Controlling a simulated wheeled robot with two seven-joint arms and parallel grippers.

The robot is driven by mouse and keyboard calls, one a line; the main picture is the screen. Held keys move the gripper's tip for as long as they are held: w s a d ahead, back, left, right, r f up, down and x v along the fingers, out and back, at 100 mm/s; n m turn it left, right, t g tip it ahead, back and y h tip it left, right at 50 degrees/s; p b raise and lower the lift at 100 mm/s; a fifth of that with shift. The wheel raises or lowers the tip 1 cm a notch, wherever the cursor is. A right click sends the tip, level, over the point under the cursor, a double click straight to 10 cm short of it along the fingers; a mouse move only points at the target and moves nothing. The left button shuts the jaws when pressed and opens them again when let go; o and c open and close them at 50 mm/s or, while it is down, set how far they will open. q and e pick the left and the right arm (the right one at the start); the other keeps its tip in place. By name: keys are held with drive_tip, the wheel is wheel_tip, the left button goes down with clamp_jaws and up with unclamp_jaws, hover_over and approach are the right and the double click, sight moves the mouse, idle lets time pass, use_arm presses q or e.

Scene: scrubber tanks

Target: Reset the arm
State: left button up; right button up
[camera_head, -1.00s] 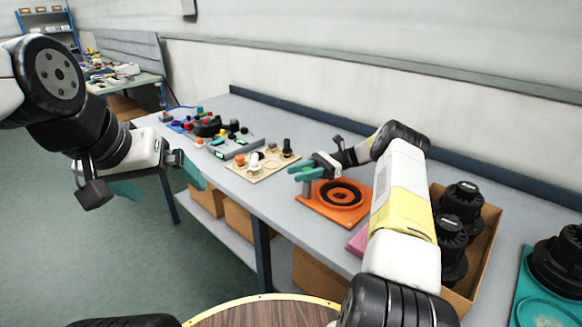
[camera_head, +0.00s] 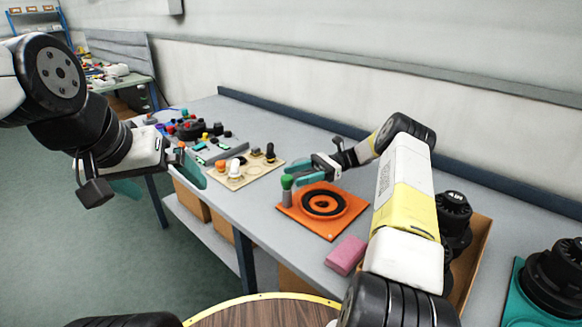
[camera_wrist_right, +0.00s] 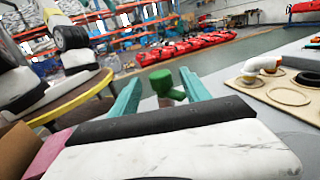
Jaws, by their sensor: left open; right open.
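My right arm (camera_head: 405,190) reaches over the bench. Its right gripper (camera_head: 296,176) is open, with teal fingers close to a green-topped grey post (camera_head: 287,182) at the left corner of an orange plate. In the right wrist view the green top (camera_wrist_right: 161,82) shows between the two spread fingers, beyond the tips; whether they touch it I cannot tell. The orange plate (camera_head: 290,208) carries a black ring (camera_head: 324,204). My left gripper (camera_head: 160,179) is open and empty, over the floor left of the bench.
A pink block (camera_head: 346,255) lies near the bench's front edge. A cardboard box (camera_head: 479,263) with black parts (camera_head: 453,215) stands right of my right arm. A beige board with knobs (camera_head: 245,172) lies left of the plate. A teal tray (camera_head: 516,306) is at far right.

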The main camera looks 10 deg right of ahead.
drive_tip(key=shift+w+d, duration=0.15)
drive_tip(key=shift+d, duration=0.2)
drive_tip(key=s+a+r+n+h, duration=0.1)
drive_tip(key=r, duration=0.1)
drive_tip(key=s+a+r+h, duration=0.1)
drive_tip(key=r, duration=0.2)
drive_tip(key=s+a+r+n+h, duration=0.1)
drive_tip(key=r+h, duration=0.1)
drive_tip(key=shift+a+r+n+t, duration=0.2)
drive_tip(key=shift+n+t, duration=0.1)
drive_tip(key=shift+t, duration=0.1)
drive_tip(key=s+a+r+n+t+h, duration=0.1)
drive_tip(key=s+r+n+t+h, duration=0.15)
drive_tip(key=s+r+h, duration=0.35)
drive_tip(key=s+d+r+n+t+h, duration=0.1)
drive_tip(key=s+r+n+t, duration=0.1)
drive_tip(key=s, duration=0.4)
drive_tip(key=s+d+r+n+t+h, duration=0.2)
drive_tip(key=s+n+t, duration=0.2)
drive_tip(key=s, duration=0.3)
drive_tip(key=s+d+r+n+t+h, duration=0.1)
drive_tip(key=s+r+n+t, duration=0.2)
drive_tip(key=s, duration=0.4)
drive_tip(key=shift+s+d+h, duration=0.25)
drive_tip(key=shift+h, duration=0.15)
